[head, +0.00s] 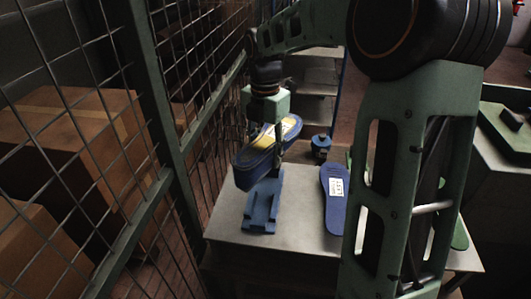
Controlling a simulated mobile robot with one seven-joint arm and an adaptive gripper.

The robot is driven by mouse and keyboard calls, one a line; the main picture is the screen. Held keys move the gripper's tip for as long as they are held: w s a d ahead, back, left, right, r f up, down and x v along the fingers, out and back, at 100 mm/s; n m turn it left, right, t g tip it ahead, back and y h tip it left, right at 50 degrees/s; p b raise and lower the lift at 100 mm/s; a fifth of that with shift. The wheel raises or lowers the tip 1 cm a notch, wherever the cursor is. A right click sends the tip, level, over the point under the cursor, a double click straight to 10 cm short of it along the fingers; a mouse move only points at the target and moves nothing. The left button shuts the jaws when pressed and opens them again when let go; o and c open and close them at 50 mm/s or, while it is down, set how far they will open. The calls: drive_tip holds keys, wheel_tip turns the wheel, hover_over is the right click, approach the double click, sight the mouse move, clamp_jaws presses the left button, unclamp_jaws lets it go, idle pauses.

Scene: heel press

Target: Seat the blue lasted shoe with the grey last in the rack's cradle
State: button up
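A blue shoe-shaped piece (256,160) is in the head view, tilted with its right end higher. Its upper face shows yellow with a white patch; I cannot make out a grey last. My gripper (266,146) points down with its fingers on either side of the piece and appears shut on it. The piece is above a blue cradle-like stand (262,205) on a light grey table (300,234). A gap between piece and stand is hard to judge. The stand looks empty; its upper end is partly hidden by the piece.
A flat blue sole-shaped item (333,195) with a white label lies to the right. A small blue round object (321,148) stands behind it. Wire mesh fencing (170,110) runs close along the left, with cardboard boxes (85,135) behind it. My arm hides the table's right part.

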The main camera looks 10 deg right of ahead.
drive_tip(key=n, duration=0.5)
drive_tip(key=shift+s+f, duration=0.1)
drive_tip(key=shift+f, duration=0.1)
wheel_tip(320, 180, down, 4)
drive_tip(key=b, duration=0.4)
drive_tip(key=shift+f+b, duration=0.1)
drive_tip(key=shift+b, duration=0.3)
drive_tip(key=shift+f+b, duration=0.85)
drive_tip(key=shift+f, duration=1.25)
drive_tip(key=shift+f, duration=0.5)
drive_tip(key=o, duration=1.5)
drive_tip(key=shift+s+f, duration=0.1)
wheel_tip(320, 180, up, 12)
drive_tip(key=shift+r, duration=0.1)
